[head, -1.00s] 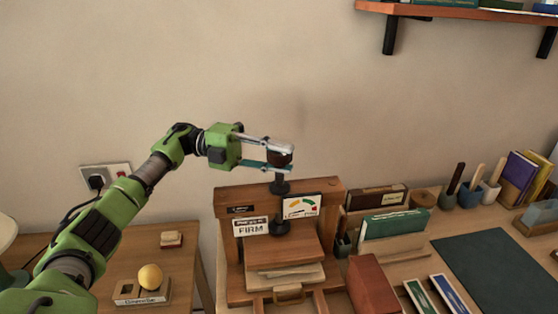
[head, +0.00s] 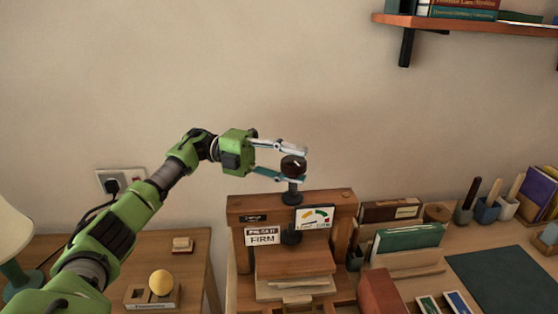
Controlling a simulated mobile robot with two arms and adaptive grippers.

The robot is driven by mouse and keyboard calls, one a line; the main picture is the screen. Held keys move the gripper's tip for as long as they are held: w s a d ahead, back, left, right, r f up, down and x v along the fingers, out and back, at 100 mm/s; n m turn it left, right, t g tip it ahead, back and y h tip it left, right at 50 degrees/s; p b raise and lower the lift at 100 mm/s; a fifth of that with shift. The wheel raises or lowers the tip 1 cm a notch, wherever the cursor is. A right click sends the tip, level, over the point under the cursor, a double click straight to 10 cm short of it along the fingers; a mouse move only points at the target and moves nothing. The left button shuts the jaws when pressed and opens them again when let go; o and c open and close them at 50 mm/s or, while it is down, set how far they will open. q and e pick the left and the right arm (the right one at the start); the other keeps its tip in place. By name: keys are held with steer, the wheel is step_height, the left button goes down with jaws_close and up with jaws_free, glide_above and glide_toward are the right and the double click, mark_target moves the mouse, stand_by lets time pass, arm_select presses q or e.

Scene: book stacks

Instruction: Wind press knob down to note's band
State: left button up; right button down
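The press (head: 240,207) is a wooden frame standing on the desk. Its round dark knob (head: 293,166) sits on top of a black screw. The white note (head: 263,237) on its front ends in "FIRM"; its upper line is small. Beside it, the white gauge (head: 315,218) has coloured bands; I cannot tell where its needle points. A wooden plate (head: 295,262) lies above papers in the press. My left gripper (head: 304,165) is at the knob, one finger on its far side and one on its near side, spread with apparent gaps. My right gripper is out of view.
Right of the press are a green book (head: 408,237), a reddish box (head: 382,293), pen cups (head: 487,210) and a dark mat (head: 500,277). A side table at left holds a yellow ball (head: 161,282) and a lamp (head: 12,235). A shelf (head: 480,25) hangs upper right.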

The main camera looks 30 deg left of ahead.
arm_select(q)
steer(key=s+a, duration=0.2)
steer(key=a, duration=0.9)
steer(key=shift+a, duration=0.35)
stand_by(0.4)
